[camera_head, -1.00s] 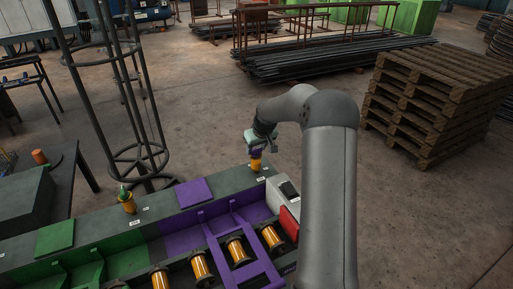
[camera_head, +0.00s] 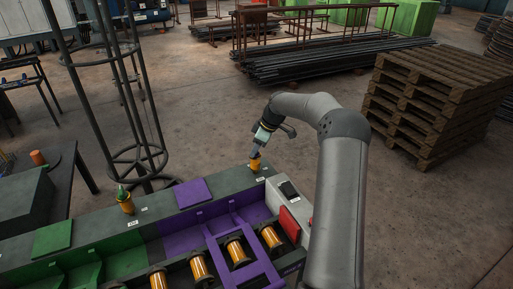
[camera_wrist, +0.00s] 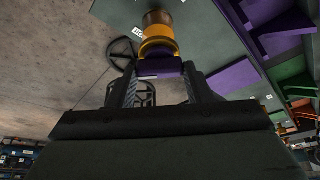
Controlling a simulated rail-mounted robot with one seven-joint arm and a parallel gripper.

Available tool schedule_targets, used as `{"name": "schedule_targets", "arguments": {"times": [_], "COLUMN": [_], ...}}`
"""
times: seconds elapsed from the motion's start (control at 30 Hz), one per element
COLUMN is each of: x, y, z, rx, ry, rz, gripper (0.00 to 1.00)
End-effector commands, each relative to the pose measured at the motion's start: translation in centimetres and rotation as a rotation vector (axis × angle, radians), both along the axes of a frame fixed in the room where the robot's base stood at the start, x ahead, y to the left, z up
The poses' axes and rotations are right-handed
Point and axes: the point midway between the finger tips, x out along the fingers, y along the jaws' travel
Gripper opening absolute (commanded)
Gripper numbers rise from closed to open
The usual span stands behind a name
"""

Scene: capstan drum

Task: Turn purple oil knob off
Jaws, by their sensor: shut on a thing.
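The purple oil knob (camera_wrist: 160,67) tops an orange oiler in the wrist view, between my gripper's two fingers. My gripper (camera_wrist: 158,82) is shut on the knob. In the head view my gripper (camera_head: 258,148) reaches down at a tilt onto the top of the orange oiler (camera_head: 255,163), which stands near the right end of the machine's grey-green top. The knob itself is mostly hidden by my fingers there. A second orange oiler with a green knob (camera_head: 124,196) stands farther left on the same machine.
Purple and green covers and frames (camera_head: 193,192) with several orange rollers lie along the machine. A black wire cage (camera_head: 128,100) stands behind left; pallets (camera_head: 435,95) stand at right.

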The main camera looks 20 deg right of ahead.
Motion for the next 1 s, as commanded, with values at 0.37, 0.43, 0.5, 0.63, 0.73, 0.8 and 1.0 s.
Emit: {"name": "schedule_targets", "arguments": {"times": [0.37,0.43,0.5,0.63,0.73,0.8,1.0], "x": [0.28,0.31,0.33,0.38,0.4,0.43,0.43], "y": [-0.11,-0.14,-0.13,-0.18,-0.18,-0.19,-0.21], "z": [0.12,0.13,0.16,0.17,0.12,0.15,0.08], "rx": [0.0,0.0,0.0,-0.001,-0.002,-0.002,-0.002], "ry": [-0.001,-0.002,-0.002,-0.001,0.0,0.0,0.0], "rz": [0.354,0.414,0.472,0.567,0.628,0.662,0.729], "gripper": [0.23,0.23,0.23,0.23,0.23,0.23,0.23]}}
